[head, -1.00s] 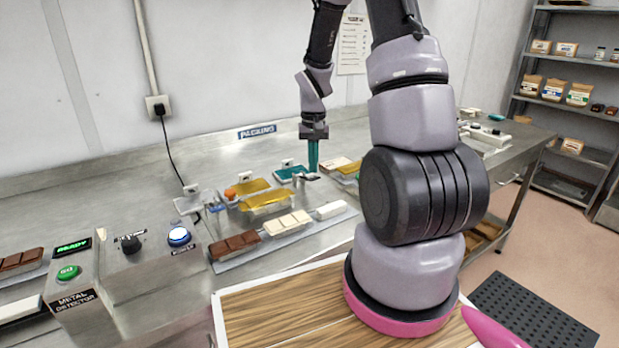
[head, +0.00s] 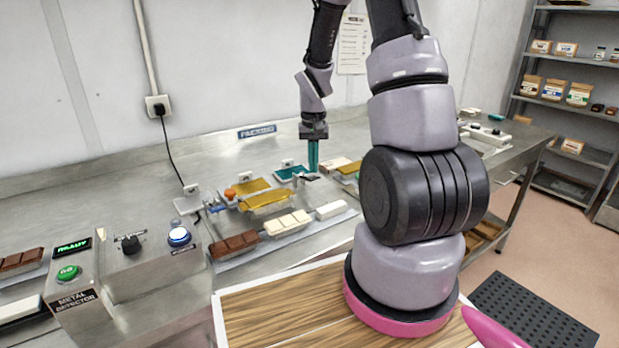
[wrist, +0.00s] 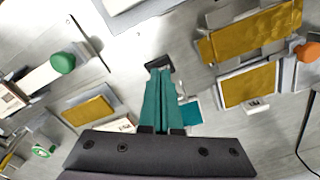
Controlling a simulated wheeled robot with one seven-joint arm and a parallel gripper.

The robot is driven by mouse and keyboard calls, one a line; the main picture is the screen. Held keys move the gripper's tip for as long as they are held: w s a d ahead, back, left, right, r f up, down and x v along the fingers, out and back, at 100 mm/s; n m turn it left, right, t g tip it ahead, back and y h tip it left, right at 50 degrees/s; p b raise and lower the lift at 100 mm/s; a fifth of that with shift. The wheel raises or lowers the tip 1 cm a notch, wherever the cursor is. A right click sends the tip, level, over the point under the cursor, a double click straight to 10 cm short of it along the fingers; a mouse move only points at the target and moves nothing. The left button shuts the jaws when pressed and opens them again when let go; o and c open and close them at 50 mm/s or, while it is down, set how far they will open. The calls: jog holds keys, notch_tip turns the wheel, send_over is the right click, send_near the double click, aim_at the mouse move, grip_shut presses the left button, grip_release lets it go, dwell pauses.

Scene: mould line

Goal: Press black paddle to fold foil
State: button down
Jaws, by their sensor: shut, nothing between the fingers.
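My gripper (head: 313,168) points straight down over the steel bench, its teal fingers together and empty. In the wrist view, the tips of my gripper (wrist: 157,72) are at a small black paddle (wrist: 158,62), partly hidden by them; I cannot tell whether they touch it. The paddle (head: 309,178) shows dark just under the tips in the head view. Gold foil (head: 265,199) lies on a fixture to the left, its near piece slightly raised. The gold foil also shows at upper right in the wrist view (wrist: 255,32).
Chocolate bars (head: 235,245) and a white block (head: 331,209) lie on a strip in front. An orange knob (head: 230,194) stands left of the foil. The metal detector box (head: 75,300) is at the near left. A green button (wrist: 62,63) shows in the wrist view.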

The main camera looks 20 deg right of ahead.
dwell(0.4)
jog(key=shift+f, duration=3)
jog(key=shift+r, duration=5.1)
jog(key=shift+r, duration=0.1)
notch_tip(320, 180, up, 7)
jog(key=t, duration=0.1)
send_over(313, 177)
jog(key=s+a, duration=0.1)
jog(key=s, duration=0.1)
jog(key=s+a+r+t, duration=0.25)
jog(key=s+r, duration=0.25)
jog(key=r, duration=0.4)
jog(key=s+a+r+t+y, duration=0.2)
jog(key=s+a+r+t, duration=0.1)
jog(key=s+r, duration=0.7)
jog(key=s+a, duration=0.1)
jog(key=s, duration=0.2)
jog(key=shift+s+a+t, duration=0.15)
jog(key=shift+a+t, duration=0.1)
jog(key=shift+t, duration=0.1)
